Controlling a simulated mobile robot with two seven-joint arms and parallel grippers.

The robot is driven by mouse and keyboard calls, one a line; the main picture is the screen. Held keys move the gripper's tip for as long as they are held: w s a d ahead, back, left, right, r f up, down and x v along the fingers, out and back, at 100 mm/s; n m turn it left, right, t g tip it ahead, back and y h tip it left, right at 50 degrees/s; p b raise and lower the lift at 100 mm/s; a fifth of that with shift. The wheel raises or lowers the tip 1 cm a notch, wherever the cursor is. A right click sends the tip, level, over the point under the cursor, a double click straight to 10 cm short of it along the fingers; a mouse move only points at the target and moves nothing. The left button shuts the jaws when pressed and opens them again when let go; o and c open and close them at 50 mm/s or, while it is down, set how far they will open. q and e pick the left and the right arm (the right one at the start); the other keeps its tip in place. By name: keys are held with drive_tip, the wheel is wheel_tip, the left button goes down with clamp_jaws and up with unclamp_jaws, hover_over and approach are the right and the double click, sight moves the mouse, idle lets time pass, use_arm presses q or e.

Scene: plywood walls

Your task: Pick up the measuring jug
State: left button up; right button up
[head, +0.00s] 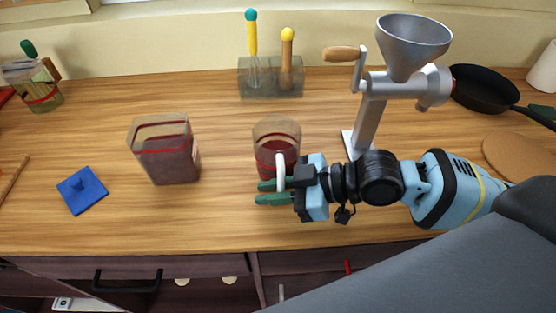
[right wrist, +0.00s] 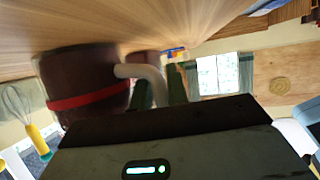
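The measuring jug (head: 277,133) is a clear cup with dark red contents, a red band and a white handle. It stands upright on the wooden counter in the middle of the head view. In the right wrist view the jug (right wrist: 85,85) is at the left, its white handle (right wrist: 150,75) reaching toward my fingers. My right gripper (head: 274,192) comes in from the right at the jug's near side. Its green fingers (right wrist: 160,92) flank the handle closely, with little gap, and look closed on it. My left gripper is not in view.
A square container (head: 166,155) with dark contents stands left of the jug, with a blue lid (head: 83,191) beside it. A grinder (head: 370,105) stands behind my right arm. A utensil holder (head: 270,80) is at the back. A black pan (head: 485,90) lies at the right.

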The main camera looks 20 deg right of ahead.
clamp_jaws()
drive_tip(key=shift+r, duration=0.1)
